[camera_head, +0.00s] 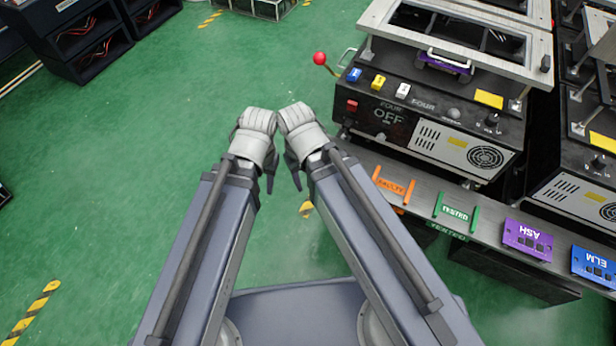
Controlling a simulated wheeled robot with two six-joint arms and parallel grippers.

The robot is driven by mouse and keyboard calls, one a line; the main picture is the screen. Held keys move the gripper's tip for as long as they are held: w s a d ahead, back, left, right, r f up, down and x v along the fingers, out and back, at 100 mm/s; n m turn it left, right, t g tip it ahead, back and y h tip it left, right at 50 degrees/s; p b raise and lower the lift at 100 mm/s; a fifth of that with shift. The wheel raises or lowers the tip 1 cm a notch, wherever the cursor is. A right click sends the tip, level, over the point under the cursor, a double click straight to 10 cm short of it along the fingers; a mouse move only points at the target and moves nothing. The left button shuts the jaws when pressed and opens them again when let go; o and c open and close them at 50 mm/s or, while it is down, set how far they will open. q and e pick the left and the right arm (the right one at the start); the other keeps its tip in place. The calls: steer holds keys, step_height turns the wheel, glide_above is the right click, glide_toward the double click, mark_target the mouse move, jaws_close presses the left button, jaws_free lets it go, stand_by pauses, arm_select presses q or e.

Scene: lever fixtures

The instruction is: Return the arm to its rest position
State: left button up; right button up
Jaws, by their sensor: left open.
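My left arm (207,250) reaches up from the bottom left, and its pale grey gripper (256,140) is near the middle of the view, open, with nothing seen in it. My right arm (375,240) comes up from the bottom right. Its gripper (301,130) is close beside the left one; its jaws cannot be made out. Both grippers are over the green floor, left of the machine and apart from it. A lever with a red ball knob (320,58) sticks out from the machine's left side, above and right of the grippers.
The black machine (425,118) marked FOUR and OFF stands on a bench at right. Floor (110,170) at left is free.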

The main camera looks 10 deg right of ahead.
steer(key=shift+r, duration=0.1)
step_height(320, 180, up, 16)
steer(key=p, duration=1.6)
steer(key=shift+r+p, duration=0.25)
steer(key=shift+p, duration=0.1)
